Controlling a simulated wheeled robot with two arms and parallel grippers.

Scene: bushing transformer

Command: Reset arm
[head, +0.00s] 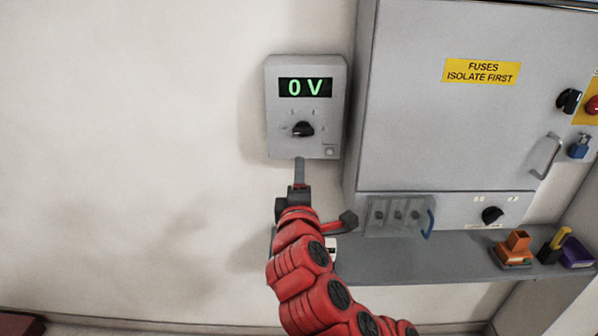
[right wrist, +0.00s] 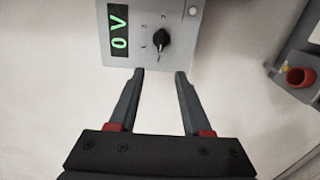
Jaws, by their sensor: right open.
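My right gripper (head: 299,172) is raised in front of the wall, just below the grey meter box (head: 275,120). In the right wrist view the two fingers of my right gripper (right wrist: 160,75) are apart with nothing between them. The box shows a green "0 V" display (head: 305,87) and a black rotary knob (head: 303,129); the knob also shows in the right wrist view (right wrist: 161,39), beyond the fingertips. I cannot tell whether the fingertips touch the box. My left gripper is not in view.
The wall at left is clear.

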